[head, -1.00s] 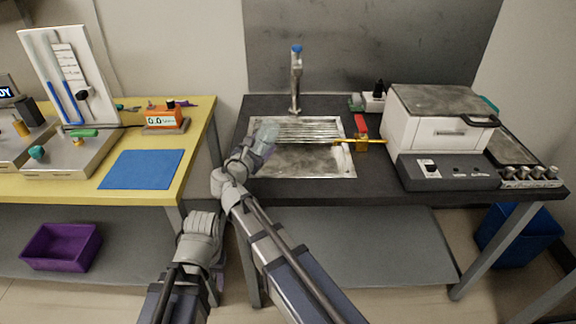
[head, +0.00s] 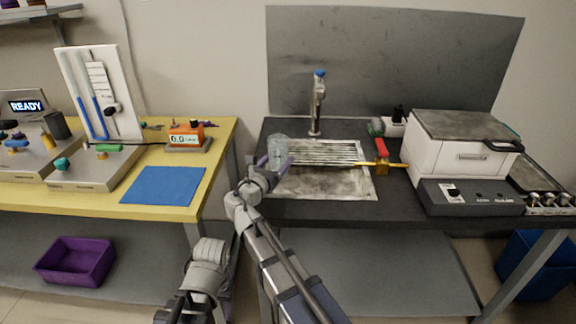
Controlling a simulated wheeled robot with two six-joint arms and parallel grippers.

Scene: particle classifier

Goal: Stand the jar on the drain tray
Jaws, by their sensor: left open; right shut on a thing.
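A clear glass jar (head: 278,147) is near the left end of the ribbed metal drain tray (head: 335,152) at the sink. It looks close to upright, and I cannot tell whether its base touches anything. My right gripper (head: 275,164) is shut on the jar, with its purple fingers around the lower part. My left gripper (head: 228,290) is low in front of the benches, left of the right arm. It is open, mostly hidden by its own arm, and far from the jar.
The sink basin (head: 320,184) lies in front of the tray, with a blue-topped tap (head: 317,105) behind. The yellow bench (head: 215,150) is to the left.

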